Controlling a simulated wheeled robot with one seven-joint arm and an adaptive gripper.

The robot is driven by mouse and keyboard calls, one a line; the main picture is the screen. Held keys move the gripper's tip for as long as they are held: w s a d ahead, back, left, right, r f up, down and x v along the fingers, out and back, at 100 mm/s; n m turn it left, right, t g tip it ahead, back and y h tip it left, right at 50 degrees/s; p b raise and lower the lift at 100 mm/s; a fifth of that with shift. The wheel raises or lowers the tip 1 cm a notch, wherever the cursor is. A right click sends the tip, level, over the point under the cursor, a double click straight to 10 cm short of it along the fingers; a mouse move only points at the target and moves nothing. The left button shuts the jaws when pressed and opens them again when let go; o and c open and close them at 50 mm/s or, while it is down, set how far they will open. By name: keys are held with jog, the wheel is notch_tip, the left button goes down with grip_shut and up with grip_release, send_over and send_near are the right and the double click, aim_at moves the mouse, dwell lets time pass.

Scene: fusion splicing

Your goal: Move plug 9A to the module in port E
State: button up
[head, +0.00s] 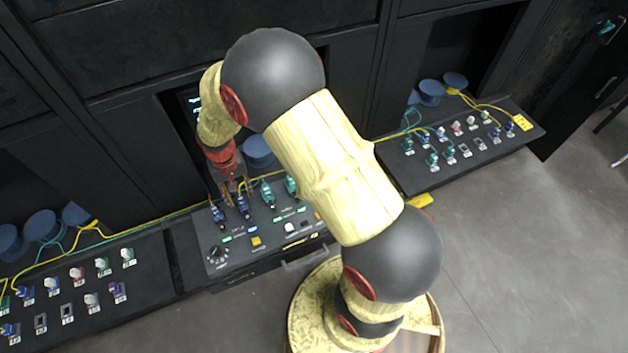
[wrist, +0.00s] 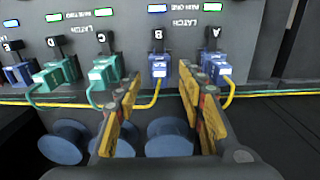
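My gripper (wrist: 160,82) is open over the central console, one finger on each side of the blue plug at port B (wrist: 159,68), with a gap on both sides. In the head view my gripper (head: 231,184) is above the left plugs. The blue plug at port A (wrist: 217,70) is right of the fingers in the wrist view. Teal plugs sit at ports C (wrist: 102,72) and D (wrist: 57,74). A blue plug or module at port E (wrist: 17,73) is at the far left. I cannot read plug labels, so I cannot tell which is 9A.
Blue spools (wrist: 62,141) stand behind the console, with yellow and teal fibres running across. A left shelf (head: 140,285) and a right shelf (head: 530,130) hold several plugs and modules. My arm covers the console's right part in the head view.

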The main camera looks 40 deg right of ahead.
aim_at(239, 197)
jog(key=shift+f+b, duration=0.45)
jog(key=shift+f, duration=0.65)
jog(key=shift+c, duration=0.7)
jog(key=c, duration=0.8)
grip_shut()
jog(key=shift+r, duration=0.15)
jog(key=shift+r+p, duration=1.9)
jog(key=shift+r, duration=0.95)
jog(key=shift+a, duration=0.1)
